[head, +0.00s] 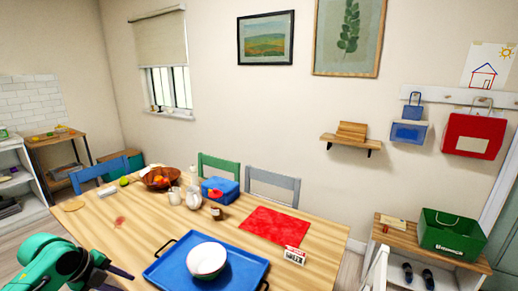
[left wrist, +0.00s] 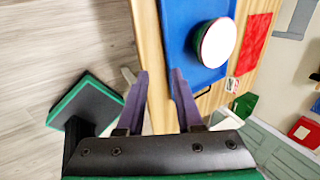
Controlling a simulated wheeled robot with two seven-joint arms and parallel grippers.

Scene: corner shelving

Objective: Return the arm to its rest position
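My left gripper (head: 118,278) is at the lower left of the head view, beside the near left edge of the wooden table. In the left wrist view its two purple-grey fingers (left wrist: 160,90) stand apart with nothing between them. The left arm is green and bent at the lower left of the head view. A blue tray (head: 168,268) with a white bowl (head: 207,258) on it is on the table, to the right of the gripper and apart from it. My right arm and gripper are not in view.
The wooden table (head: 130,240) also holds a red mat (head: 262,226), a blue box (head: 221,189), a fruit bowl (head: 158,178) and small jars. A green crate (head: 449,234) stands on a bench at right. Bare floor (left wrist: 50,40) lies left of the table in the left wrist view.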

